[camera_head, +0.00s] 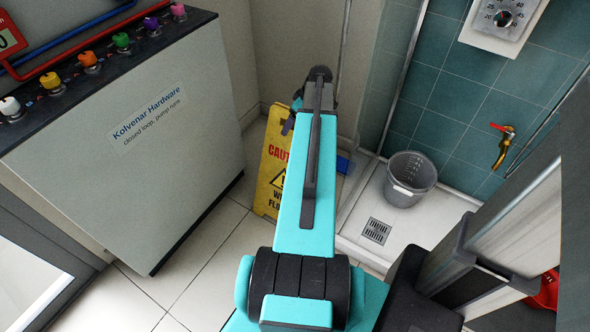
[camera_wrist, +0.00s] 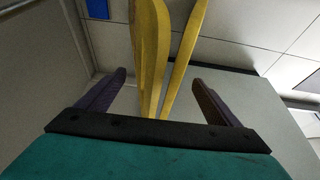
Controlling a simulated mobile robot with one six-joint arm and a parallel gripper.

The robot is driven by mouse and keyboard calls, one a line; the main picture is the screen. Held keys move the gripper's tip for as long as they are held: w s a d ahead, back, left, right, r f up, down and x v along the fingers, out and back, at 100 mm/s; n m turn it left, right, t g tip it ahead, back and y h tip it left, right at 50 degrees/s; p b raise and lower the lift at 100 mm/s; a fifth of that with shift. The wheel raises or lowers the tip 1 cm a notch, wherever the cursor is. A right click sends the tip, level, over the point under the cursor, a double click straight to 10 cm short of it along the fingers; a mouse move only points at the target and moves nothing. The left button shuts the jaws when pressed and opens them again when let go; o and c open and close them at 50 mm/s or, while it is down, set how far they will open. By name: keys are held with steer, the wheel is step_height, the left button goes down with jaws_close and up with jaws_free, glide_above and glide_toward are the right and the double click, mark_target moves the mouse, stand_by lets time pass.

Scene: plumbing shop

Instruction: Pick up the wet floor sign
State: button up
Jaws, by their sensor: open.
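The yellow wet floor sign (camera_head: 266,178) stands on the tiled floor, left of my arm in the head view. My arm hides its right part. In the wrist view the sign (camera_wrist: 148,55) shows nearly edge-on, as two narrow yellow panels spreading apart away from me. My gripper (camera_wrist: 160,84) is open, with one dark finger on each side of the sign's panels. Gaps show between the panels and both fingers. In the head view the fingertips are hard to make out at the end of my arm.
A grey cabinet (camera_head: 150,150) with coloured knobs stands close left of the sign. A grey bucket (camera_head: 410,180) stands in a white shower tray (camera_head: 377,254) at right, before a teal tiled wall. A small blue object (camera_head: 345,165) lies behind my arm. Bare floor shows between cabinet and arm.

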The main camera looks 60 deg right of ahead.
steer(key=shift+x, duration=1.5)
steer(key=shift+w, duration=0.1)
steer(key=shift+r, duration=0.1)
steer(key=c, duration=2.1)
steer(key=shift+c, duration=0.4)
step_height(320, 180, up, 10)
steer(key=shift+p, duration=0.35)
